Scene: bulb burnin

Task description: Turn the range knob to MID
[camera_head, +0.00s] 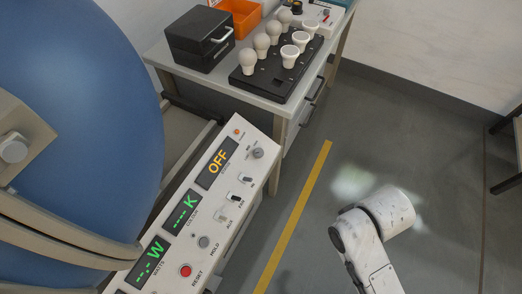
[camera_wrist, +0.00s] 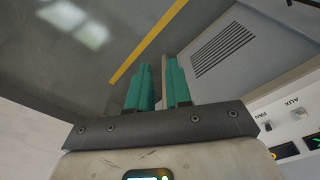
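The control panel (camera_head: 222,226) slopes along the lower left in the head view. In the head view only my arm shows, right of the panel.
Small switches (camera_head: 246,178), a grey button (camera_head: 204,242) and a red reset button (camera_head: 185,270) share the panel. A blue sphere (camera_head: 80,100) fills the left. A bench behind holds a black case (camera_head: 200,40) and a bulb tray (camera_head: 270,82). The floor (camera_head: 345,150) right of the panel is clear.

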